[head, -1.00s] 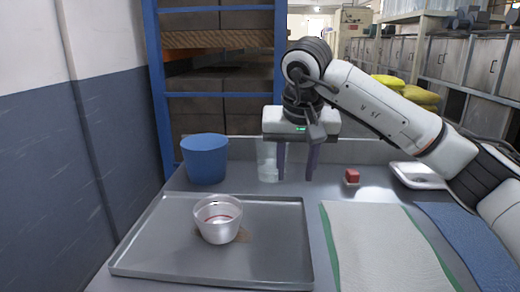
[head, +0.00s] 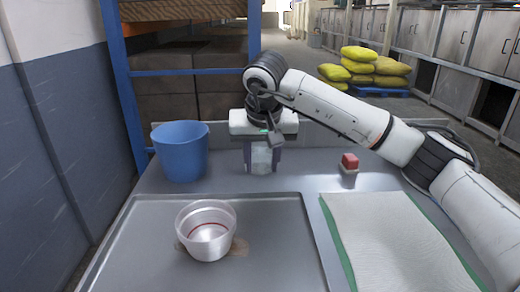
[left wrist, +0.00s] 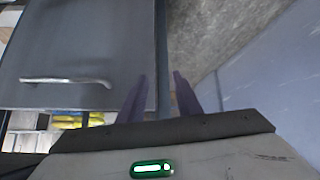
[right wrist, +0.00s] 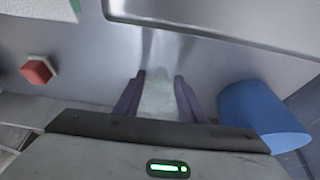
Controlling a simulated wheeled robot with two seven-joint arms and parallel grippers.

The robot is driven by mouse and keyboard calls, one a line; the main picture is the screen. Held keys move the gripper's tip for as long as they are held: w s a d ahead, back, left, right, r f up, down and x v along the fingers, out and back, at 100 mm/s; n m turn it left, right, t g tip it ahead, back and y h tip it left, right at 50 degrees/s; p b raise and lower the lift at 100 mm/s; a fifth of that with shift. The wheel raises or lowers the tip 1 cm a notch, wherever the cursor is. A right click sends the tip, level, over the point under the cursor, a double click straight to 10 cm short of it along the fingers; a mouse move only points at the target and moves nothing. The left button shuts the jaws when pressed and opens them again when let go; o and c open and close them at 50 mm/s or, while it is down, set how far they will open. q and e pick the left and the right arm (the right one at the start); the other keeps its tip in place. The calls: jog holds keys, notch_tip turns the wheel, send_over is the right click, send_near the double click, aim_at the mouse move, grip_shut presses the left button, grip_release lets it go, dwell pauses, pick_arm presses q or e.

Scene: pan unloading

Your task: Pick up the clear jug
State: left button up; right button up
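The clear jug (head: 262,158) stands upright on the grey table near its back edge, right of the blue bucket. My right gripper (head: 262,170) points down with one finger on each side of the jug. In the right wrist view the jug (right wrist: 159,97) fills the space between the fingers, but I cannot tell whether they press on it. My left gripper (left wrist: 158,75) shows only in the left wrist view. Its fingers are apart with nothing between them, away from the jug.
A metal tray (head: 110,262) lies in front and holds a clear bowl (head: 206,232). The blue bucket (head: 180,153) stands close left of the jug. A red block (head: 349,161) on a small base and a pale cloth (head: 395,235) are to the right.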

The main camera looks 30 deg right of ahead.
jog(key=shift+x, duration=1.2)
grip_shut()
jog(key=shift+r, duration=0.1)
jog(key=shift+r, duration=0.15)
